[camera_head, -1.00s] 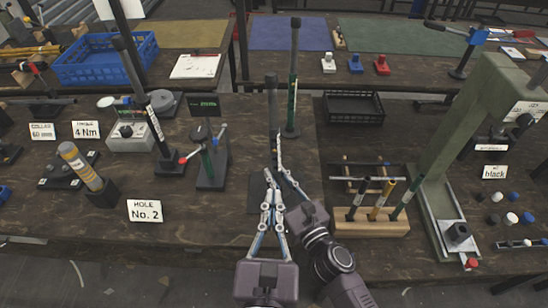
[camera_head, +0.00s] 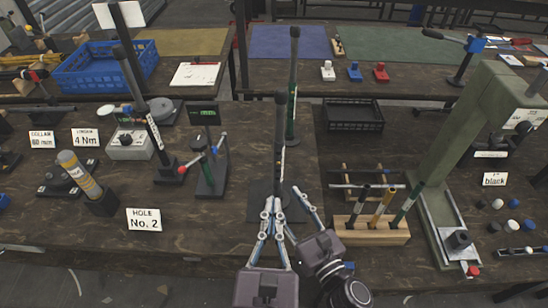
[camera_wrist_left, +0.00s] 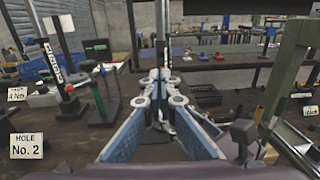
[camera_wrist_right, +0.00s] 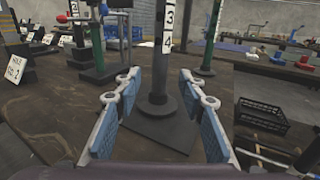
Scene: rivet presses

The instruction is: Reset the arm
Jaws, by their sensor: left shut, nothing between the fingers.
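A dark upright column (camera_head: 281,140) stands on a black base plate (camera_head: 256,207) at the front middle of the bench. In the right wrist view the column (camera_wrist_right: 158,85) carries a white strip with numbers. My left gripper (camera_head: 272,204) is shut and empty just in front of the column; its fingertips meet in the left wrist view (camera_wrist_left: 162,80). My right gripper (camera_head: 290,203) is open beside it on the right. In the right wrist view its fingers (camera_wrist_right: 157,90) stand well apart with the column beyond and between them. Contact with the column cannot be told.
A green post (camera_head: 292,105) stands behind. A lever stand with red and blue knobs (camera_head: 208,175) and a HOLE No. 2 sign (camera_head: 144,219) are left. A wooden rack (camera_head: 370,231) with handled tools and a green press frame (camera_head: 455,145) are right. A black crate (camera_head: 352,114) stands behind.

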